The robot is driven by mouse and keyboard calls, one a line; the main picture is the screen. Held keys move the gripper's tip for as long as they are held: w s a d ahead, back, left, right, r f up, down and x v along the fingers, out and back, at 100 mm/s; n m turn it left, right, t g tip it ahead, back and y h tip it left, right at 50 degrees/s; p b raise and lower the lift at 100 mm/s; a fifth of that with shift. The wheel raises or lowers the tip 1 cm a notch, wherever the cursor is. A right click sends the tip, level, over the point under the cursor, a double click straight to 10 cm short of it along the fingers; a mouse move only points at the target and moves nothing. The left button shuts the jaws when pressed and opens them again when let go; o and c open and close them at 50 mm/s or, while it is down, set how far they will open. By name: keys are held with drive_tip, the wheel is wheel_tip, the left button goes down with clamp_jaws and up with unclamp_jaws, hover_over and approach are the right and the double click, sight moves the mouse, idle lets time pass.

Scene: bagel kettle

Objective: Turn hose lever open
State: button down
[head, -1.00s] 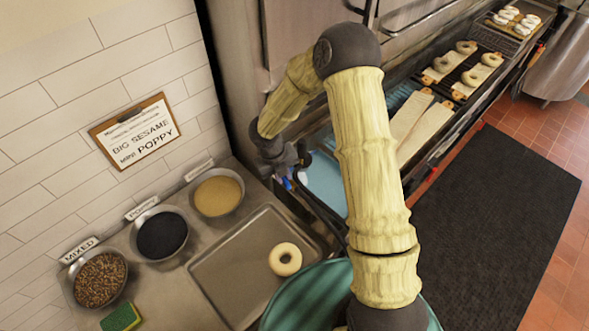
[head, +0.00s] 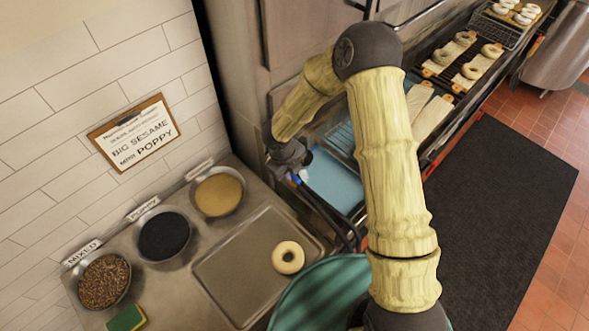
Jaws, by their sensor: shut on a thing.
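My gripper (head: 298,176) is at the far end of my arm, low beside the steel housing and over the near end of the blue-lined trough. It is shut on a small part with blue on it, which I take to be the hose lever (head: 295,180). The jaws and wrist hide most of the lever, so its angle cannot be read. The hose itself cannot be made out.
A steel tray with one bagel (head: 288,257) and bowls of mixed seeds (head: 104,281), poppy (head: 163,235) and sesame (head: 219,194) fill the left counter. A teal round container (head: 315,290) stands in front. Boards with bagels (head: 466,70) lie at the back right.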

drive_tip(key=shift+w+r, duration=0.1)
drive_tip(key=shift+w, duration=0.05)
drive_tip(key=c, duration=1.4)
unclamp_jaws()
drive_tip(key=shift+r, duration=0.1)
drive_tip(key=s+r, duration=0.1)
drive_tip(key=r, duration=0.4)
drive_tip(key=a+r+b, duration=0.1)
drive_tip(key=r, duration=0.5)
drive_tip(key=s+a+r, duration=0.1)
drive_tip(key=r, duration=0.4)
drive_tip(key=shift+s+a+r+b, duration=0.15)
drive_tip(key=shift+s+r+b, duration=0.2)
drive_tip(key=shift+r+b, duration=0.05)
